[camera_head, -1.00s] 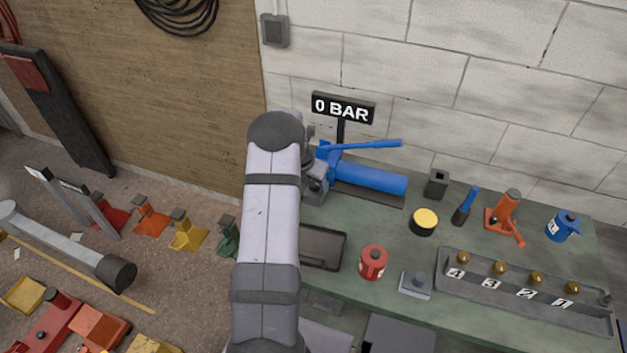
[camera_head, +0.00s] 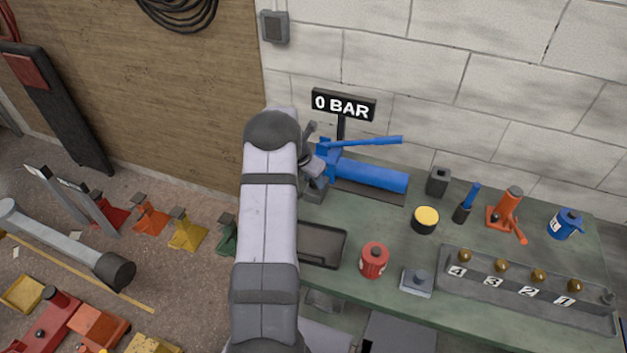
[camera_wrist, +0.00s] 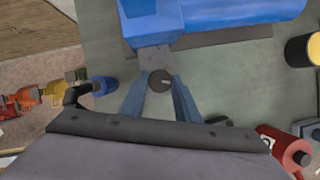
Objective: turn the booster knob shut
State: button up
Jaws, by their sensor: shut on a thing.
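The blue booster pump (camera_head: 372,176) lies on the green bench, with its lever handle (camera_head: 368,143) running to the right. In the wrist view its blue body (camera_wrist: 235,12) is at the top. A small dark round knob (camera_wrist: 160,79) with a pale mark on its face sits at the end of a grey block (camera_wrist: 155,57) on the pump. My gripper (camera_wrist: 160,87) has one blue-grey finger on each side of this knob and is shut on it. In the head view my arm hides the knob and fingertips.
A sign (camera_head: 343,105) behind the pump reads 0 BAR. A dark tray (camera_head: 322,244), a red can (camera_head: 374,260) and a yellow-topped tin (camera_head: 424,220) stand nearer on the bench. A rack (camera_head: 525,290) with numbered brass knobs is at the right.

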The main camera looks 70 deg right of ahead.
jog(key=m+b, duration=0.1)
jog(key=m, duration=0.1)
jog(key=m+g, duration=0.1)
jog(key=m, duration=0.1)
jog(key=m+g+y+b, duration=0.1)
jog(key=m, duration=0.1)
jog(key=shift+w+d+f+b, duration=0.1)
jog(key=shift+w+d+b, duration=0.05)
jog(key=shift+w+b, duration=0.15)
jog(key=m+y, duration=0.1)
jog(key=m, duration=0.1)
jog(key=m+g+b, duration=0.1)
jog(key=m, duration=0.2)
jog(key=shift+d+y+b, duration=0.15)
jog(key=shift+y+b, duration=0.15)
jog(key=shift+y, duration=0.1)
jog(key=shift+m, duration=0.3)
jog(key=o, duration=1)
jog(key=shift+o, duration=0.2)
jog(key=shift+r, duration=0.2)
jog(key=d+v, duration=0.1)
jog(key=v, duration=0.6)
jog(key=shift+a, duration=0.5)
jog(key=shift+r, duration=0.1)
